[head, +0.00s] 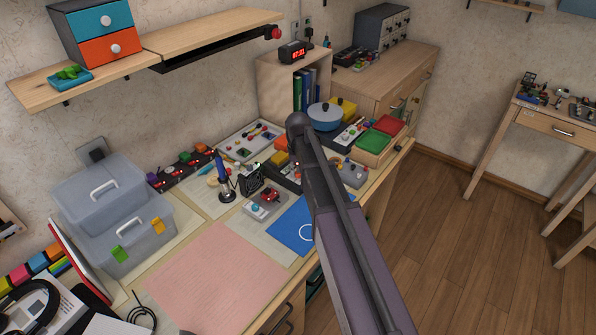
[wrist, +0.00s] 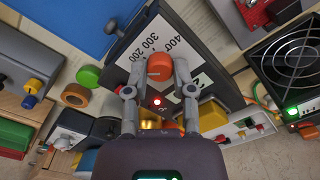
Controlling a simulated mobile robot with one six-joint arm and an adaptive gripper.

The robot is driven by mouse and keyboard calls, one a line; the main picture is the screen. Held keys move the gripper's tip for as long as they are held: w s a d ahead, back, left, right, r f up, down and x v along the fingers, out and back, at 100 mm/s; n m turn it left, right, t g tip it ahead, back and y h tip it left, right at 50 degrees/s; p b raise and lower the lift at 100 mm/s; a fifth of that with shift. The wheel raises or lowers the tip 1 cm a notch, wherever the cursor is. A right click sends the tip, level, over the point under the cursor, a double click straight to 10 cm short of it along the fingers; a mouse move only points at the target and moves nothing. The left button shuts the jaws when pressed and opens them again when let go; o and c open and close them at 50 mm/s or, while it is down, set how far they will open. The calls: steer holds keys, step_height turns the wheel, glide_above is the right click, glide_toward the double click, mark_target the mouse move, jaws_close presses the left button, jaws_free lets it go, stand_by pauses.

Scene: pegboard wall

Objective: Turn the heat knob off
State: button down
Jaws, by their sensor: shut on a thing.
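The heat knob (wrist: 160,66) is round and orange, with a pale pointer mark. It sits on a dark panel with a white scale (wrist: 152,38) reading 200, 300 and 400. My gripper (wrist: 158,76) has one finger on each side of the knob and is shut on it. A small red light (wrist: 157,101) glows on the panel just below the knob. Part of the scale is hidden by a finger. In the head view my arm covers the gripper and the knob.
A black fan (wrist: 288,65) with a green light stands to the right in the wrist view. Coloured buttons and knobs (wrist: 75,95) lie to the left. In the head view a blue-handled soldering iron (head: 222,172) stands in its holder nearby. A pink mat (head: 215,280) lies clear at the front.

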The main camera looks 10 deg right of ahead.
steer(key=n, duration=0.5)
steer(key=shift+s+n, duration=0.1)
steer(key=shift+n, duration=0.2)
stand_by(0.4)
steer(key=shift+c, duration=2.3)
jaws_free()
steer(key=shift+m, duration=0.4)
